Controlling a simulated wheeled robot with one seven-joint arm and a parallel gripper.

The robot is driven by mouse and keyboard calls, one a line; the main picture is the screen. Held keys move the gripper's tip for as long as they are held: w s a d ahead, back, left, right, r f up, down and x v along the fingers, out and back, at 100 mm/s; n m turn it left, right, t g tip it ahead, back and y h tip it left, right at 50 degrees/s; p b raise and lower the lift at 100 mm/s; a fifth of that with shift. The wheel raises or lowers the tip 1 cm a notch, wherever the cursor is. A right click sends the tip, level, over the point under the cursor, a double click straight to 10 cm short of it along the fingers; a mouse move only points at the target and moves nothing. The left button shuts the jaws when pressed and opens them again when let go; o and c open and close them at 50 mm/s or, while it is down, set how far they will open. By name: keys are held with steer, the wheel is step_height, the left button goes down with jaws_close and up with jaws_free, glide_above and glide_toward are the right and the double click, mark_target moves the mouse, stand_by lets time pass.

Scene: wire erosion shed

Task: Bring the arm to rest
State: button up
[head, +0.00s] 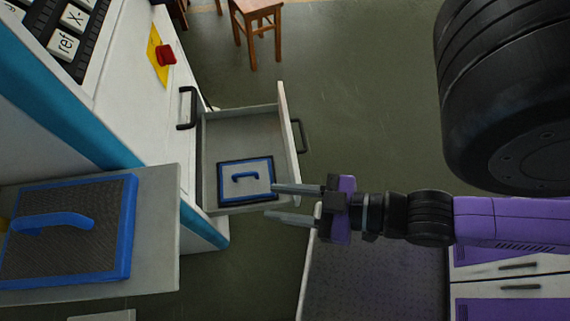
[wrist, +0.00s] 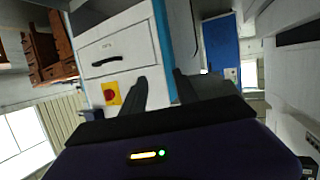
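My gripper (head: 270,202) is open and empty in the head view. Its two grey fingers point left, and in the picture they overlap the front corner of an open drawer (head: 218,142). Inside the drawer lies a blue-edged pad with a blue handle (head: 245,180); the gripper is not closed on it. My purple and black arm reaches in from the right. In the wrist view the two dark fingers (wrist: 172,90) stand apart with nothing between them.
A white machine with a red button on a yellow plate (head: 165,53) stands at the left. A shelf (head: 160,235) carries a larger blue-framed pad (head: 105,200). A wooden stool (head: 258,22) stands at the back. The green floor (head: 365,75) beyond the drawer is clear.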

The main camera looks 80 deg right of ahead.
steer(key=shift+s+a+r+t, duration=0.15)
steer(key=shift+r, duration=0.3)
steer(key=shift+s+a+r+t, duration=0.1)
steer(key=shift+r+t, duration=0.05)
steer(key=shift+r, duration=0.3)
step_height(320, 180, up, 3)
steer(key=p, duration=0.2)
steer(key=shift+f+p, duration=0.2)
steer(key=shift+p, duration=0.15)
steer(key=shift+d, duration=0.1)
